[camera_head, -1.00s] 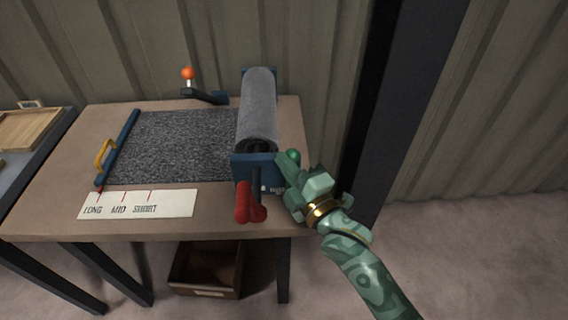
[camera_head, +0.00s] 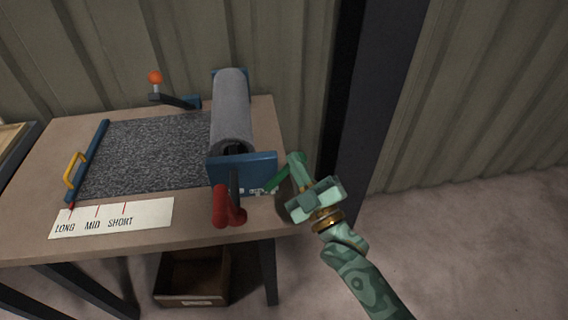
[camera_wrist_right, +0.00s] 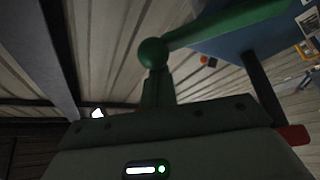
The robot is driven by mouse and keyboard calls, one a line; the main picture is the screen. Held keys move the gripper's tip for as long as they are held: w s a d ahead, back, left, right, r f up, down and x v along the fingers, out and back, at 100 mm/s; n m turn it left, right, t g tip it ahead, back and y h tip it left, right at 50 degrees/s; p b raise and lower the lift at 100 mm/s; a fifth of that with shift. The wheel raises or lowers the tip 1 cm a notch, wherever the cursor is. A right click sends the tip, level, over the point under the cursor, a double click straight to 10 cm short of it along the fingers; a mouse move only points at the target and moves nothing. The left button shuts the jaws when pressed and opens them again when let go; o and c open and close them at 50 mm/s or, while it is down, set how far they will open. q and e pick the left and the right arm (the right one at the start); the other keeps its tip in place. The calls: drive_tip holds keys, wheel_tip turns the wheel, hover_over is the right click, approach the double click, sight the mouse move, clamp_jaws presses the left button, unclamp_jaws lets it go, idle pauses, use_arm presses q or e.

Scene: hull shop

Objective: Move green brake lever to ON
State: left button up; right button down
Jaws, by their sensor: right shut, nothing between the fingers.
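The green brake lever (camera_head: 277,180) sticks out from the right side of the blue end bracket (camera_head: 242,169) of the roller. Its arm slants up to the right, and its knob end is hidden behind my gripper in the head view. In the right wrist view the green lever (camera_wrist_right: 225,25) runs from its round knob (camera_wrist_right: 153,53) up to the blue bracket. My right gripper (camera_head: 296,166) is shut and empty, right beside the lever's end. Its fingertip shows just below the knob in the wrist view; I cannot tell whether they touch. My left gripper is not in view.
A red-handled crank (camera_head: 228,207) hangs at the bracket's front, close to the lever. The grey roller (camera_head: 231,110), dark cloth (camera_head: 150,152), yellow handle (camera_head: 73,170) and LONG/MID/SHORT card (camera_head: 112,217) are on the bench. A dark post (camera_head: 370,100) stands behind my right arm.

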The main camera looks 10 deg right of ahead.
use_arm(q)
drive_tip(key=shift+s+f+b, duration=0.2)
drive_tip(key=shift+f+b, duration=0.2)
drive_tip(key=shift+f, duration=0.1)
use_arm(e)
drive_tip(key=shift+d+f+m+t+h, duration=0.45)
drive_tip(key=shift+d+m+h, duration=0.15)
drive_tip(key=shift+m, duration=0.45)
drive_tip(key=shift+d+f+m+t+h, duration=0.5)
drive_tip(key=shift+m+h, duration=0.1)
drive_tip(key=shift+m, duration=0.45)
